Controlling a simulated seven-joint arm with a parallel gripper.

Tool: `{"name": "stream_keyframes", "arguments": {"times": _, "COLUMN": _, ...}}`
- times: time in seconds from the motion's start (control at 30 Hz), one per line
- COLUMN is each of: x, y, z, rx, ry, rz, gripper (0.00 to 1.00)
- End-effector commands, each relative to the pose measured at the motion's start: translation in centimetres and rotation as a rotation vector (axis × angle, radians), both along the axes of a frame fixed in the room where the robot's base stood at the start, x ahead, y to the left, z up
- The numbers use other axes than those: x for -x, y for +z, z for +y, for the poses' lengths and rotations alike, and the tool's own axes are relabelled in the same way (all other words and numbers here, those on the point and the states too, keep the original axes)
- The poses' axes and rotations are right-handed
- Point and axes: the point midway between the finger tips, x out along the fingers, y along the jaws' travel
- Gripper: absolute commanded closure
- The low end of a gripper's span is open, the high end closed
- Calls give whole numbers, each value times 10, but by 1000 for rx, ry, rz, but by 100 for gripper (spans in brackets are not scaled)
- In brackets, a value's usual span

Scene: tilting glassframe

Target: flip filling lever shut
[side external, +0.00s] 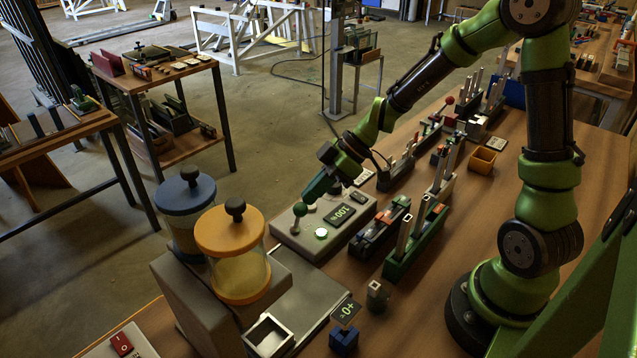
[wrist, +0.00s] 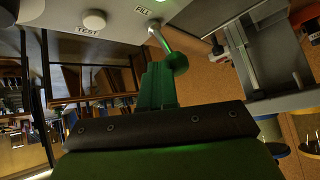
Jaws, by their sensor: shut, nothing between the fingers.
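The filling lever has a green ball knob (side external: 299,209) on a short pale stem, at the left end of a grey control box (side external: 285,236). In the wrist view the knob (wrist: 176,63) is just to the right of my fingertips, and its stem rises from beside the FILL label (wrist: 143,10). My gripper (side external: 308,199) is shut and empty, pointing down at the box beside the knob. The fingertips (wrist: 157,72) look very close to the knob; I cannot tell whether they touch it. The stem's tilt is hard to judge.
A white TEST button (wrist: 94,20) is near FILL. Jars with an orange lid (side external: 230,226) and a blue lid (side external: 186,190) stand left. Racks of upright parts (side external: 416,240) stand right.

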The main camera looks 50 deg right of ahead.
Motion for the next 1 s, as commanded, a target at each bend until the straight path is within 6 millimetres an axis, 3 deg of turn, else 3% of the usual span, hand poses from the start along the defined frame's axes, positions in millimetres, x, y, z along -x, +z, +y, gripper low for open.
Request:
{"name": "stream_keyframes", "arguments": {"times": 0.37, "x": -9, "y": -11, "z": 5, "rx": -2, "ry": 13, "rz": 11, "gripper": 100}}
{"name": "stream_keyframes", "arguments": {"times": 0.73, "x": -13, "y": -9, "z": 2, "rx": -2, "ry": 6, "rz": 4, "gripper": 100}}
{"name": "stream_keyframes", "arguments": {"times": 0.87, "x": -19, "y": -5, "z": -8, "rx": -2, "ry": 4, "rz": 3, "gripper": 100}}
{"name": "stream_keyframes", "arguments": {"times": 1.0, "x": -31, "y": 3, "z": -30, "rx": -1, "ry": 7, "rz": 4, "gripper": 100}}
